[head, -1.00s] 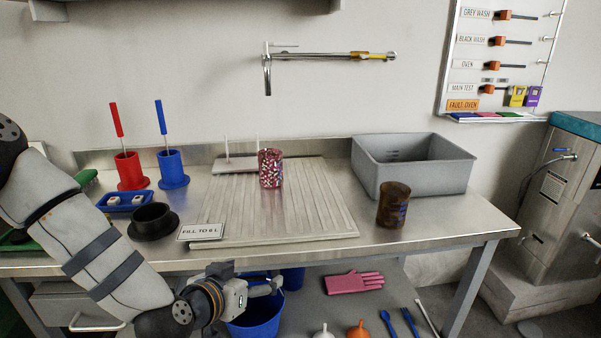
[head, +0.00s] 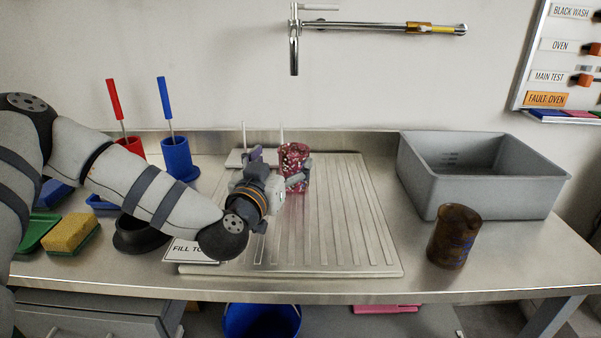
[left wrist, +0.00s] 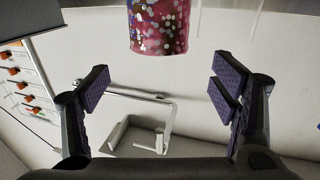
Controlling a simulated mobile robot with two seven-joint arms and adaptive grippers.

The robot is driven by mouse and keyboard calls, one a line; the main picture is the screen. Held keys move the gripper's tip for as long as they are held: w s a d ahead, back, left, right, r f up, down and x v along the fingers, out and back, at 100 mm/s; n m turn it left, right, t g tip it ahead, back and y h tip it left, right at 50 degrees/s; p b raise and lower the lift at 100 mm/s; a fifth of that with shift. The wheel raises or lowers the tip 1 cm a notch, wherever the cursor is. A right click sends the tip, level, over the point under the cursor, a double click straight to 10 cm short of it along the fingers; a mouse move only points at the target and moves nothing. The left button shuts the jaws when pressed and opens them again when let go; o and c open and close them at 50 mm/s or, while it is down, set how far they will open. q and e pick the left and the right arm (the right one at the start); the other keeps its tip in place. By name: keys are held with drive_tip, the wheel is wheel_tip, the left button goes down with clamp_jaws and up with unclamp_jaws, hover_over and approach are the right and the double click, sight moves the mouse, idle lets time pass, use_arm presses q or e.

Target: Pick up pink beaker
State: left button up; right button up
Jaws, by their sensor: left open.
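The pink speckled beaker (head: 296,168) stands upright on the ribbed white draining board. My left gripper (head: 277,167) is open at its near left side and hides part of it. The two purple-padded fingers (left wrist: 161,87) are spread wide and empty. The beaker lies between their lines but is not gripped; no contact shows. My right gripper is not in view.
A brown mottled beaker (head: 453,237) stands at the bench's right, in front of a grey basin (head: 482,180). Red and blue brush holders (head: 178,158), a black dish (head: 134,240) and a yellow sponge (head: 72,233) are at the left. A tap (head: 294,48) hangs above.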

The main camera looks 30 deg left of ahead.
sight(294, 146)
use_arm(q)
drive_tip(key=x, duration=0.2)
drive_tip(key=f+x, duration=0.1)
drive_tip(key=x, duration=0.2)
drive_tip(key=b+x, duration=0.1)
drive_tip(key=x, duration=0.1)
drive_tip(key=shift+w+f, duration=0.3)
drive_tip(key=shift+w, duration=0.1)
drive_tip(key=shift+r, duration=0.1)
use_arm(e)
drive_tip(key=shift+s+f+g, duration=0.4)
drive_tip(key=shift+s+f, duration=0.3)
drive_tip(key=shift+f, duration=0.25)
use_arm(q)
drive_tip(key=c, duration=1.6)
drive_tip(key=shift+r, duration=0.15)
